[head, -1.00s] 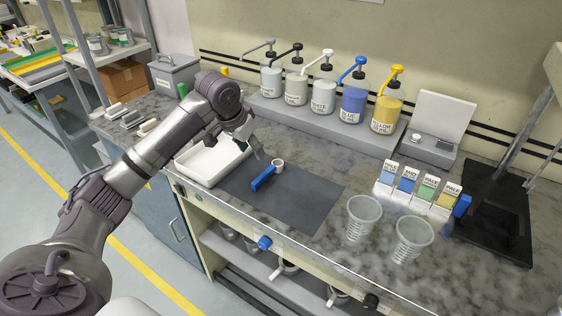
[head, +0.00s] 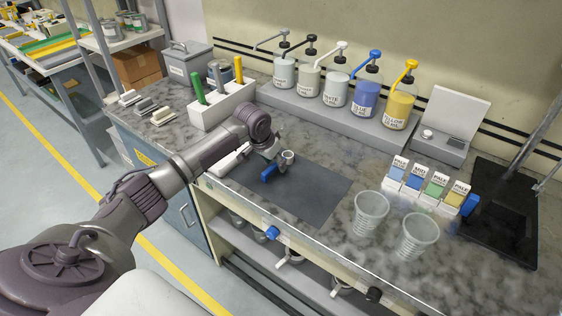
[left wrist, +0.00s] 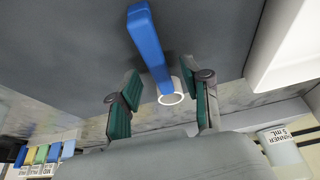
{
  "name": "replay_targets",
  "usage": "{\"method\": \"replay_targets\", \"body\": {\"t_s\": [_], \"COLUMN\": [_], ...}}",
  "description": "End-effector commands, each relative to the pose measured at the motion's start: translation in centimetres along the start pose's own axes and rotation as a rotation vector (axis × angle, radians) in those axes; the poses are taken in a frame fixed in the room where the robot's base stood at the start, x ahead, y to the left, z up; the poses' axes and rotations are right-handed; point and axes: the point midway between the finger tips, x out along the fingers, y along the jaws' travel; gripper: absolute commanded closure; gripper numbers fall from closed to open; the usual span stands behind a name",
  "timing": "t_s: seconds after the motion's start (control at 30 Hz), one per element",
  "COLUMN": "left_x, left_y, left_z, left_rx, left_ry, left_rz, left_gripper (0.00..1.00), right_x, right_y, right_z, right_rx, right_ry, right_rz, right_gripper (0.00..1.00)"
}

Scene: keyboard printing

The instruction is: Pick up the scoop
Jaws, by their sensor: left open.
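The scoop has a blue handle (head: 269,173) and a small whitish cup (head: 288,156); it lies on the dark grey mat (head: 315,195). In the left wrist view the blue handle (left wrist: 148,42) and the round cup (left wrist: 171,93) show between the two green-padded fingers. My left gripper (head: 275,158) is open and low over the mat, close to the scoop's cup. In the wrist view the fingers (left wrist: 160,100) stand apart, one on each side of the scoop, with gaps. My right gripper is not in view.
A white tray (head: 229,161) lies left of the mat, partly hidden by my arm. Two clear cups (head: 371,212) stand to the right. Pump bottles (head: 366,98) line a raised shelf behind. A white holder with colored handles (head: 222,104) stands at the back left.

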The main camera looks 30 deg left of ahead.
Motion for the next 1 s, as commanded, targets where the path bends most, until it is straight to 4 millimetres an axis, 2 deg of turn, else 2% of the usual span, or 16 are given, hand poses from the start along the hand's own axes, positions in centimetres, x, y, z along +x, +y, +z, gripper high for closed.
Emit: {"method": "replay_targets", "body": {"t_s": [0.13,0.37,0.47,0.67,1.0], "left_x": [1.4,1.6,1.6,1.5,1.4], "left_y": [0.0,-0.1,-0.1,-0.1,-0.1], "left_z": [-0.1,-0.1,-0.1,-0.1,-0.1], "left_rx": [0.000,0.000,0.000,0.000,0.000], "left_ry": [0.002,0.002,0.002,0.002,0.003], "left_rz": [-0.001,-0.002,-0.002,-0.002,-0.002], "left_gripper": [0.52,0.52,0.65,0.99,1.00], "right_x": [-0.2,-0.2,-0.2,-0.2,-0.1], "right_y": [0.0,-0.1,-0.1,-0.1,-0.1], "right_z": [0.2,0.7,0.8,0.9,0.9], "right_rx": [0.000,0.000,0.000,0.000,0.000], "right_ry": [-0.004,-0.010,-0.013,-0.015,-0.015], "right_rz": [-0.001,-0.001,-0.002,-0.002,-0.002], "right_gripper": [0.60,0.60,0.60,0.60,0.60]}}
